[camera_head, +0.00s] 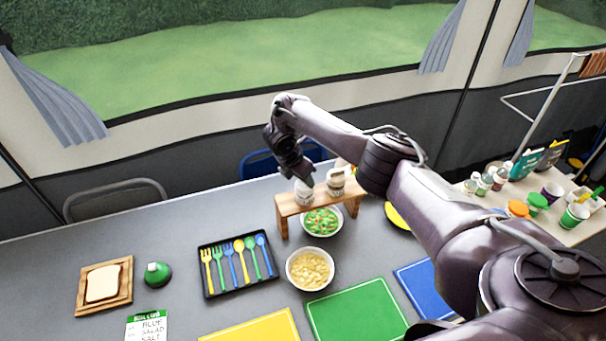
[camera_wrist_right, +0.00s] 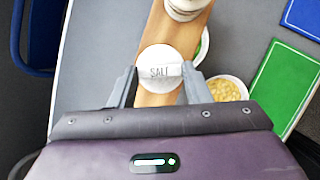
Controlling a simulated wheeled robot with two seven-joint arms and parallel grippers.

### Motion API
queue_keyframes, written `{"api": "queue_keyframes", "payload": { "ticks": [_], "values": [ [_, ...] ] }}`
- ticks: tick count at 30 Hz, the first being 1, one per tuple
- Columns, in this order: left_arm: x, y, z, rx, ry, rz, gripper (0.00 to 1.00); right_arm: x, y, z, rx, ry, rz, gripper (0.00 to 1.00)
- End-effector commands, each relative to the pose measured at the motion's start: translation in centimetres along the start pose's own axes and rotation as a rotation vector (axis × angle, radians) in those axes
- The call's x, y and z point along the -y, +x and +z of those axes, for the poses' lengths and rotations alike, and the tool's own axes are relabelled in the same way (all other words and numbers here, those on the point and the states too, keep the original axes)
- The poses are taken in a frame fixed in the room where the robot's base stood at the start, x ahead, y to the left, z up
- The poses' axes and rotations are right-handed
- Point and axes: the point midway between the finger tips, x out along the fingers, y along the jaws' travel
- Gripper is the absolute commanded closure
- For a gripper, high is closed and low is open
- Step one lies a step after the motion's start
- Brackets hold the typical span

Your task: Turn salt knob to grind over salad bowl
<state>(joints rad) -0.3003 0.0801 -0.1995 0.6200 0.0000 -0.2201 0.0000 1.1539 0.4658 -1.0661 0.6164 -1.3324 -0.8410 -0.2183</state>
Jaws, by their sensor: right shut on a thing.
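The salt grinder (camera_head: 304,194) stands in the wooden rack (camera_head: 282,210) on the table. Its white round top, the salt knob (camera_wrist_right: 160,60), is labelled SALT in the right wrist view. My right gripper (camera_head: 298,178) comes down from above. In the right wrist view its fingers (camera_wrist_right: 160,84) sit on both sides of the knob, shut on it. The salad bowl (camera_head: 321,235) with green salad is under and in front of the rack; only a sliver of the salad bowl (camera_wrist_right: 204,46) shows in the right wrist view. My left gripper is not in view.
A second grinder (camera_head: 335,184) stands in the rack to the right. A bowl of pale yellow food (camera_head: 310,287), a black cutlery tray (camera_head: 238,291) and yellow, green (camera_head: 355,312) and blue mats lie in front. An order card (camera_head: 147,327) reads BLUE, SALAD, SALT.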

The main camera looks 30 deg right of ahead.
Motion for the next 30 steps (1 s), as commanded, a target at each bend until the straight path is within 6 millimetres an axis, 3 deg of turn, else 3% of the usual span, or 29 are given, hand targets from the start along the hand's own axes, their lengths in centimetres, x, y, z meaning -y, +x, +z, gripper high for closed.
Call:
{"api": "queue_keyframes", "payload": {
  "ticks": [9, 26, 27, 30],
  "values": [
    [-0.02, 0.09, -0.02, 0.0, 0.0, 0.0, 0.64, -0.23, -0.1, 0.13, 0.002, 0.123, -0.047, 0.79],
    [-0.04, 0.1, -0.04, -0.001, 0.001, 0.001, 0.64, -0.27, -0.14, 0.25, 0.004, 0.15, -0.057, 0.79],
    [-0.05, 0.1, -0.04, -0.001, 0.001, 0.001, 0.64, -0.27, -0.14, 0.26, 0.004, 0.149, -0.057, 0.53],
    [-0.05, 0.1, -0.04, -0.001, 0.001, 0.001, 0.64, -0.25, -0.12, 0.21, 0.003, 0.148, -0.057, 0.39]
  ]
}}
